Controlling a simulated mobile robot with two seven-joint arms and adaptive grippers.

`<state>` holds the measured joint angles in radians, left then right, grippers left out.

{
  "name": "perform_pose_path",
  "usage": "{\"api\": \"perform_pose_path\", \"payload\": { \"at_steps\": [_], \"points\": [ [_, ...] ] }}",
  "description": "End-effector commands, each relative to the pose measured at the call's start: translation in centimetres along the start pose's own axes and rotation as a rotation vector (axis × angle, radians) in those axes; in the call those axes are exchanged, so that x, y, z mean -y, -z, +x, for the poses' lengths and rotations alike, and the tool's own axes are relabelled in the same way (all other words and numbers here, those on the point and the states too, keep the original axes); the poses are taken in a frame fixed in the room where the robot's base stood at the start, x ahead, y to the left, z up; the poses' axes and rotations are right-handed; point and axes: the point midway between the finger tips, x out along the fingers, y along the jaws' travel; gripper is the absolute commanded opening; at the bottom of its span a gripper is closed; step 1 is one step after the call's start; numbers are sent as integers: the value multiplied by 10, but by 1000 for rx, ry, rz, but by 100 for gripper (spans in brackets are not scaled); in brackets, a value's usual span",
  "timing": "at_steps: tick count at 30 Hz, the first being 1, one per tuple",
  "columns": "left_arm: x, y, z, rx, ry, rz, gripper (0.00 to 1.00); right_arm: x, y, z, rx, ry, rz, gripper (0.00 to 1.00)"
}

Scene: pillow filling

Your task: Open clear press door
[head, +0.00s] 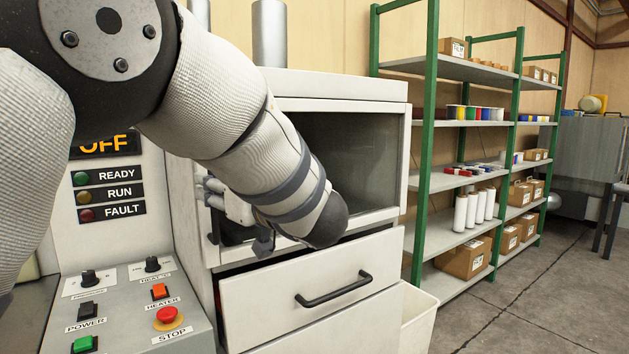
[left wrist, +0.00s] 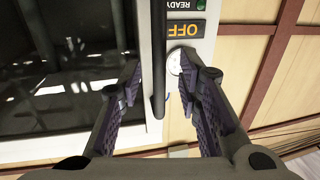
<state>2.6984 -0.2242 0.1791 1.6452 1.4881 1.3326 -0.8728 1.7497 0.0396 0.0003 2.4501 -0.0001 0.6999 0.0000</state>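The clear press door (head: 355,160) is a dark see-through window in a white frame on the white press, and it looks shut. In the left wrist view its dark glass (left wrist: 60,50) fills the left side, and a long black bar handle (left wrist: 159,45) runs along its edge. My left gripper (head: 212,195) is at the left side of the door, partly hidden by my arm in the head view. In the left wrist view the left gripper (left wrist: 158,68) is open, its purple-padded fingers on either side of the handle with gaps. My right gripper is not in view.
Below the door, a white drawer (head: 260,305) with a black handle (head: 333,289) sticks out slightly. A control panel (head: 135,300) with a red stop button (head: 167,315) stands at left. A green-posted shelf (head: 450,180) with boxes stands at right.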

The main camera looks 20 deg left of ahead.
Motion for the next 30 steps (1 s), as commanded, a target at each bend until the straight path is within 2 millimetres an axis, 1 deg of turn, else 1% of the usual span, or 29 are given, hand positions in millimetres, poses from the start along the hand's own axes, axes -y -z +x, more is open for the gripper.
{"api": "perform_pose_path", "payload": {
  "at_steps": [1,3,6,14,17,18,19,30],
  "points": [
    [0,0,9,1,1,0,31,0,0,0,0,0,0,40],
    [0,0,19,0,1,-1,31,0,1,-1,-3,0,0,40],
    [0,0,27,0,-1,0,31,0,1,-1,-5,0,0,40],
    [0,0,30,0,-1,0,31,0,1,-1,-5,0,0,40],
    [0,0,30,0,-1,0,11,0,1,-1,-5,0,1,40],
    [0,0,30,0,-1,0,2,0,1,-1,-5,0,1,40],
    [0,0,30,0,-1,0,0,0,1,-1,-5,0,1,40],
    [-3,-2,30,1,3,3,0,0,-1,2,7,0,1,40]
  ]
}}
